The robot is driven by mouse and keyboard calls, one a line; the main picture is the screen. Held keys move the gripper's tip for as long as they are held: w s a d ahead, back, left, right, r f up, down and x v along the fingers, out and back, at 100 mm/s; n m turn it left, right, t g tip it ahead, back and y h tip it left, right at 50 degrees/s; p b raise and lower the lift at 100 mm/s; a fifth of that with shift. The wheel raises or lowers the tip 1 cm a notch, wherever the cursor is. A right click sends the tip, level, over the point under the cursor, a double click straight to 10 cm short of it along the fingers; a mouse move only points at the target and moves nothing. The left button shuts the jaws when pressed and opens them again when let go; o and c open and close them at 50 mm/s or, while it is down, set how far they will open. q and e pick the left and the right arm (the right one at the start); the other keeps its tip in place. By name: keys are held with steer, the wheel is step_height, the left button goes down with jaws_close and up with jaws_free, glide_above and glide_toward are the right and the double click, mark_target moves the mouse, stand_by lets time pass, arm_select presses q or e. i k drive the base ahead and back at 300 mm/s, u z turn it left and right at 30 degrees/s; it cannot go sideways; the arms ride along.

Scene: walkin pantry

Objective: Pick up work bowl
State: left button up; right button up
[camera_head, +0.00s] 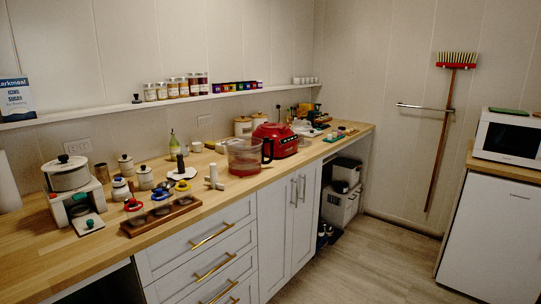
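The work bowl (243,158) appears to be the clear, see-through bowl with a dark handle and a reddish bottom. It stands upright on the wooden counter, near the front edge and above the white double doors. A red appliance base (282,139) stands just behind it to the right. I cannot tell whether the bowl and the base touch. A white piece with a stem (214,177) stands to the left of the bowl. Neither of my grippers is in view.
A dark wooden tray with round wells (161,216) lies left of the bowl along the front edge. Canisters, a pot (66,173) and small lids crowd the counter's left. A shelf with jars (175,88) runs above. The floor (365,262) in front is clear.

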mark_target(245, 154)
steer(key=z, duration=0.5)
steer(key=i, duration=1.55)
steer(key=u, duration=0.8)
steer(key=i, duration=0.85)
steer(key=u, duration=0.75)
